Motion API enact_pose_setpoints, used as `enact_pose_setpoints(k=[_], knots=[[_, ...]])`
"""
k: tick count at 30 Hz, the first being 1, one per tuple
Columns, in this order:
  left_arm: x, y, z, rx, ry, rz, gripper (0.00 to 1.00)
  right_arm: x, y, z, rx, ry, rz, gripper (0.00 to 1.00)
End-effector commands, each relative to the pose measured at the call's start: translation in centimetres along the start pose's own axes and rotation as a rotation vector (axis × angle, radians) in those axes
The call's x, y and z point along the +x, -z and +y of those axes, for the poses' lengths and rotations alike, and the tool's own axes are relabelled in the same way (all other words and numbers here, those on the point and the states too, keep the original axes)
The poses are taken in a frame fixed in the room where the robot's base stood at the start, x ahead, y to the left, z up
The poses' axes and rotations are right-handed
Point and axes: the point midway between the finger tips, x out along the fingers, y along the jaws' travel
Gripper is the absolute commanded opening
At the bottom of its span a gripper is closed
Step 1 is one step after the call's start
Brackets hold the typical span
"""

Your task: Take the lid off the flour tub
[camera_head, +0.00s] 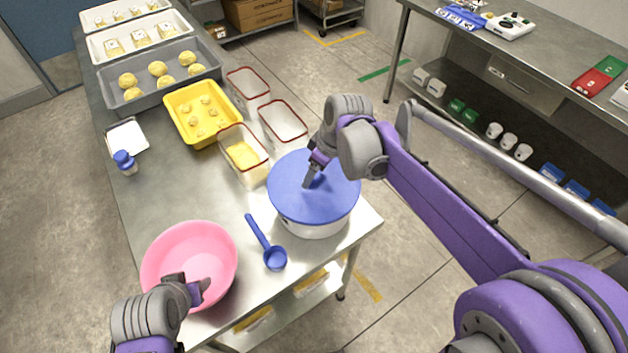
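The flour tub (314,229) is a round white tub near the right front corner of the steel table. Its flat blue lid (338,199) sits on it and covers the top. My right gripper (312,179) reaches down onto the lid's middle, at a small blue knob (317,182). One dark finger shows beside the knob; the other is hidden, so I cannot tell whether it is closed on the knob. My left gripper (190,287) is over the near side of the pink bowl (197,245), its fingers apart, with nothing seen between them.
A blue scoop (265,242) lies between bowl and tub. Clear red-rimmed containers (243,157) and a yellow tray (178,130) stand behind the tub.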

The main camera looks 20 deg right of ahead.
Motion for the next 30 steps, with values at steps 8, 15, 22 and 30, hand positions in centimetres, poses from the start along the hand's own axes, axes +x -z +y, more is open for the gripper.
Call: enact_pose_setpoints(k=[8, 15, 22, 30], knots=[[0.00, -0.01, 0.00, 0.000, 0.000, 0.000, 0.50, 0.05, -0.01, -0.01, 0.000, 0.000, 0.000, 0.63], [0.00, -0.01, 0.00, 0.000, 0.000, 0.000, 0.50, 0.03, -0.01, -0.01, 0.000, 0.000, 0.000, 0.20], [0.00, 0.00, 0.00, 0.000, 0.000, 0.000, 0.50, 0.01, -0.01, 0.00, 0.000, 0.000, 0.000, 0.00], [-0.02, 0.02, 0.00, 0.000, 0.000, 0.000, 0.50, -0.23, 0.07, 0.01, 0.000, 0.000, 0.000, 0.00]])
